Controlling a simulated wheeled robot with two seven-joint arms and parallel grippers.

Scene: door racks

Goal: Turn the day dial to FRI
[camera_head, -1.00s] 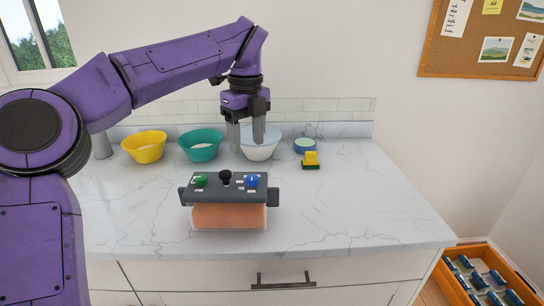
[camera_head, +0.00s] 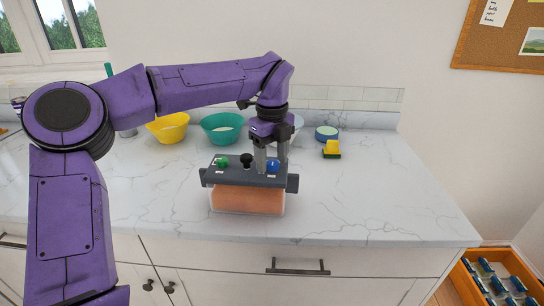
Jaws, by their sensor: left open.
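A clear food box with orange contents (camera_head: 248,200) stands on the counter under a dark grey lid (camera_head: 240,178). The lid carries a green knob (camera_head: 222,161), a black knob (camera_head: 247,160) and a blue knob (camera_head: 273,167), with small white labels too small to read. I cannot tell by lettering which is the day dial. My left gripper (camera_head: 272,160) is open and points down at the blue knob, its two fingers to the left and right of it. Whether they touch it I cannot tell. My right gripper is out of view.
A yellow bowl (camera_head: 167,128), a teal bowl (camera_head: 222,130) and a mostly hidden white bowl stand behind the box. A round blue-rimmed dish (camera_head: 326,133) and a yellow-green sponge (camera_head: 332,150) lie right of them. The marble counter (camera_head: 390,200) is clear at right.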

